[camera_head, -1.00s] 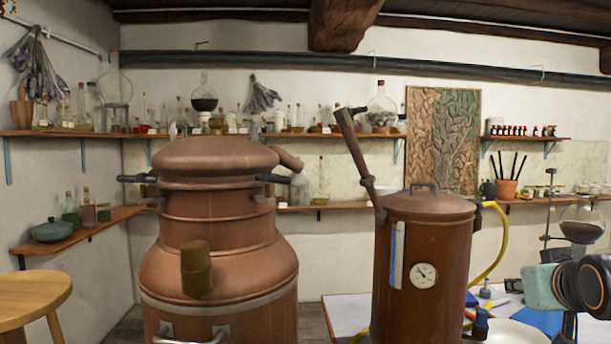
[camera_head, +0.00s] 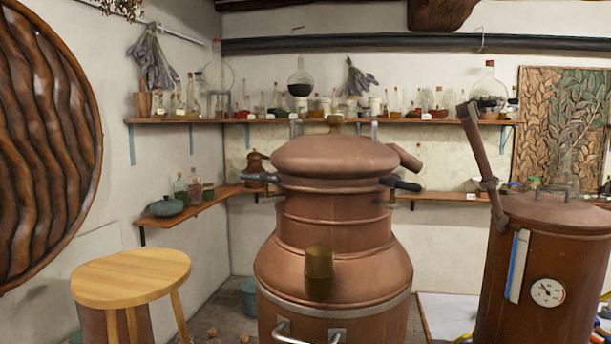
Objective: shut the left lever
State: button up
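The copper still (camera_head: 325,255) with a domed lid (camera_head: 335,155) stands in the middle of the head view. The left lever (camera_head: 260,178) has a black handle that sticks out to the left, roughly level, from the neck just below the lid. A similar right lever (camera_head: 402,184) sticks out to the right, tilted slightly down. I cannot tell from this distance whether either is latched. My gripper is not in view.
A wooden stool (camera_head: 130,280) stands at left front, below a large carved round panel (camera_head: 40,140). A copper vessel with a gauge (camera_head: 548,292) stands at right. A wall shelf (camera_head: 185,215) with bottles runs behind the still. Some floor shows between stool and still.

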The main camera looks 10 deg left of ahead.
aim_at(260, 178)
jog(key=j+z, duration=0.15)
jog(key=j, duration=0.5)
jog(key=j+z, duration=0.15)
jog(key=j, duration=0.45)
jog(key=j+z, duration=0.15)
jog(key=j, duration=0.5)
jog(key=k+j+z, duration=0.15)
jog(key=j, duration=0.5)
jog(key=j+z, duration=0.15)
jog(key=j, duration=0.45)
jog(key=k+l, duration=0.2)
jog(key=l, duration=0.75)
jog(key=j+z, duration=0.1)
jog(key=j, duration=1.3)
